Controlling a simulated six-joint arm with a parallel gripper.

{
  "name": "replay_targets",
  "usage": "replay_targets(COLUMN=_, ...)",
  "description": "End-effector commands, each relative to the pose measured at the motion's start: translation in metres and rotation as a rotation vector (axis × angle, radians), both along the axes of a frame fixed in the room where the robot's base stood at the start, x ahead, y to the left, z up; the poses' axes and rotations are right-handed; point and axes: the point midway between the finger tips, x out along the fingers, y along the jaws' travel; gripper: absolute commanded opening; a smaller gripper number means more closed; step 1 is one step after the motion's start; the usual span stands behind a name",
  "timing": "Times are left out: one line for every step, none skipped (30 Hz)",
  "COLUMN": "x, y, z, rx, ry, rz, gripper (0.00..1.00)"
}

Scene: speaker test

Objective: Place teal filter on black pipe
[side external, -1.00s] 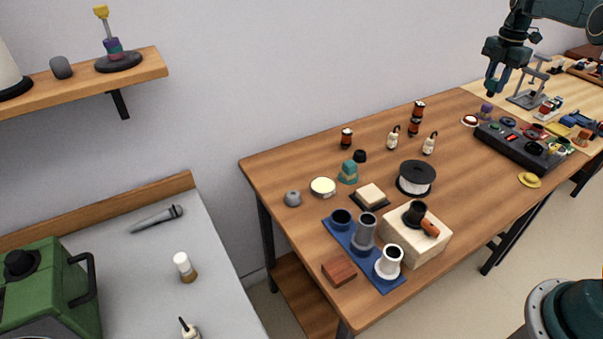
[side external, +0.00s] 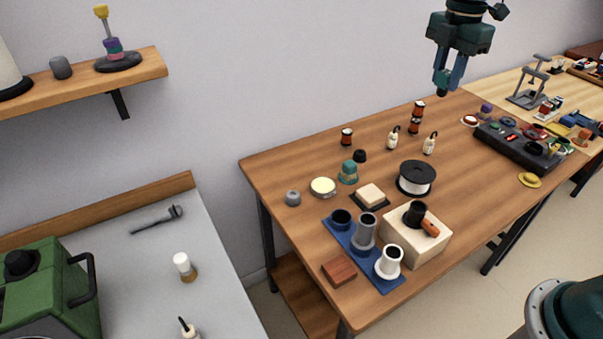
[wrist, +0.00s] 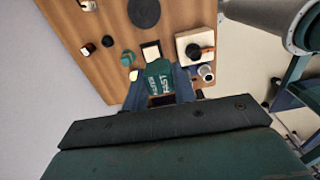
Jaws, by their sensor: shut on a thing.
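The teal filter (wrist: 160,76), with white lettering and a black end, is between my gripper's fingers in the wrist view. In the side view, my gripper (side external: 446,84) is shut on it, high above the table's far side. A black upright cylinder (side external: 415,212) stands on a pale block beside an orange piece; it also shows in the wrist view (wrist: 192,51). A short dark open cylinder (side external: 341,217) stands on the blue mat. I cannot tell which of these is the black pipe. Both are apart from the filter.
The blue mat (side external: 392,286) also holds grey (side external: 366,228) and white (side external: 390,258) pipes. The pale block (side external: 434,248), a spool (side external: 416,178) and a teal-topped object (side external: 348,172) stand nearby. A black control box (side external: 516,148) is at right. The air around my gripper is clear.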

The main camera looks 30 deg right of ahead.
Motion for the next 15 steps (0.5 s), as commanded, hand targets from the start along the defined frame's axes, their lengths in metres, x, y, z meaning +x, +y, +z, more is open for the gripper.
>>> replay_targets(x=-0.01, y=0.015, z=0.004, rx=0.0, ry=-0.002, rz=0.009, gripper=0.05)
replay_targets(x=-0.016, y=0.023, z=0.005, rx=0.0, ry=-0.002, rz=0.01, gripper=0.05)
replay_targets(x=-0.023, y=0.032, z=0.006, rx=0.0, ry=-0.002, rz=0.011, gripper=0.05)
replay_targets(x=-0.029, y=0.039, z=0.007, rx=0.0, ry=-0.002, rz=0.014, gripper=0.05)
replay_targets(x=-0.034, y=0.046, z=0.008, rx=0.0, ry=-0.003, rz=0.014, gripper=0.05)
replay_targets(x=-0.042, y=0.054, z=0.009, rx=0.0, ry=-0.003, rz=0.017, gripper=0.05)
replay_targets(x=-0.048, y=0.059, z=0.009, rx=0.0, ry=-0.002, rz=0.016, gripper=0.05)
replay_targets(x=-0.053, y=0.064, z=0.009, rx=0.0, ry=-0.002, rz=0.018, gripper=0.05)
replay_targets(x=-0.06, y=0.07, z=0.01, rx=0.0, ry=-0.002, rz=0.018, gripper=0.05)
replay_targets(x=-0.065, y=0.075, z=0.01, rx=0.0, ry=-0.001, rz=0.019, gripper=0.05)
replay_targets(x=-0.069, y=0.078, z=0.01, rx=0.0, ry=-0.001, rz=0.02, gripper=0.05)
replay_targets(x=-0.074, y=0.082, z=0.01, rx=0.0, ry=-0.001, rz=0.02, gripper=0.05)
replay_targets(x=-0.078, y=0.085, z=0.01, rx=0.0, ry=0.0, rz=0.02, gripper=0.05)
replay_targets(x=-0.08, y=0.087, z=0.01, rx=0.0, ry=-0.001, rz=0.021, gripper=0.05)
replay_targets(x=-0.084, y=0.09, z=0.01, rx=0.0, ry=-0.001, rz=0.021, gripper=0.05)
